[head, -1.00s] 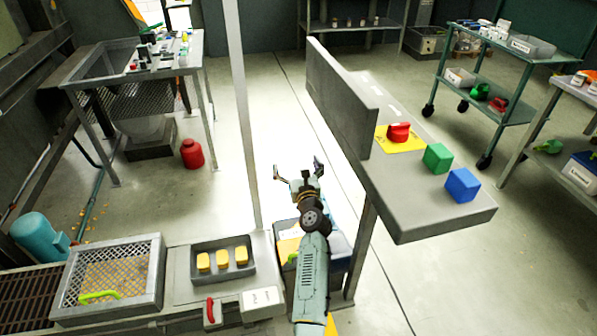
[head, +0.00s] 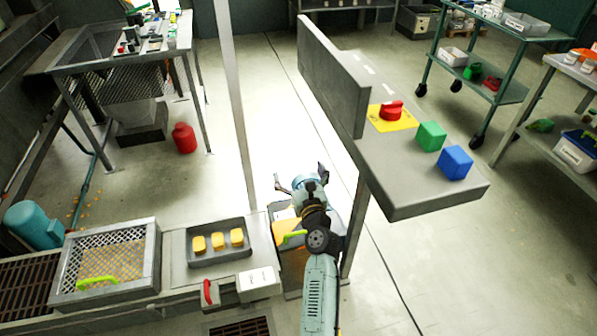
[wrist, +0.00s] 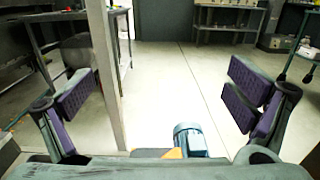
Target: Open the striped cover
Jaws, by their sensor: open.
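An orange patch (wrist: 172,153) shows low in the wrist view, beside a blue motor (wrist: 190,139). My gripper (head: 300,176) is open and empty, just beyond the cover in the head view.
A mesh cover (head: 118,256) with another green handle lies at the left. A tray (head: 218,257) holds yellow blocks. A thin post (head: 237,110) stands left of my gripper. A grey shelf with an upright panel (head: 335,75) carries a red knob and green and blue cubes.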

